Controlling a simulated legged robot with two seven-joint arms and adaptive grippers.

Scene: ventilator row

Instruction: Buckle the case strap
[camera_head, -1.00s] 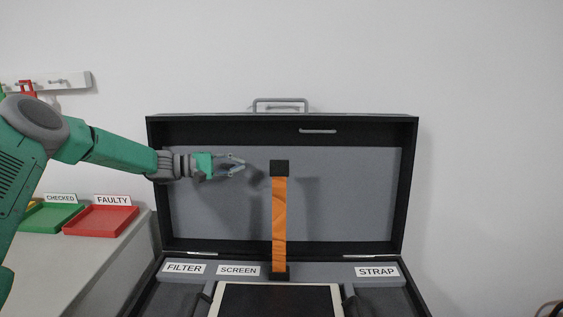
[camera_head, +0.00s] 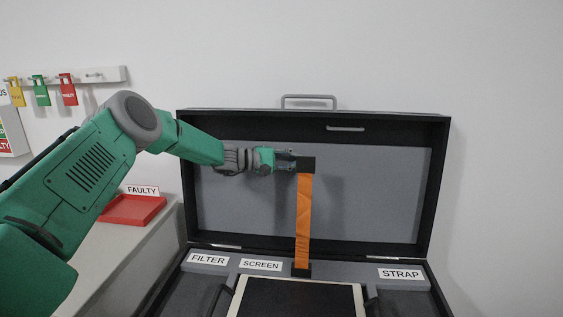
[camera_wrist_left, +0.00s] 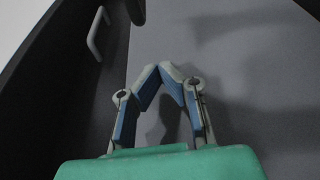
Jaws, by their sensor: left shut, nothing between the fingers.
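The orange strap (camera_head: 303,215) hangs straight down the inside of the open case lid (camera_head: 365,195). A black buckle piece (camera_head: 306,164) is at its top and a black block (camera_head: 301,270) at its lower end. My left gripper (camera_head: 291,163) is just left of the top buckle piece, its tips beside or against it; I cannot tell if they touch. In the left wrist view the gripper's fingertips (camera_wrist_left: 161,72) meet, with nothing between them. The orange strap does not show there. My right gripper is not in view.
A tablet-like panel (camera_head: 300,299) lies in the case base. Labels FILTER (camera_head: 208,260), SCREEN (camera_head: 261,265) and STRAP (camera_head: 401,274) are along the hinge side. A red tray (camera_head: 132,210) stands on the counter at left. Coloured tags (camera_head: 68,90) hang on the wall.

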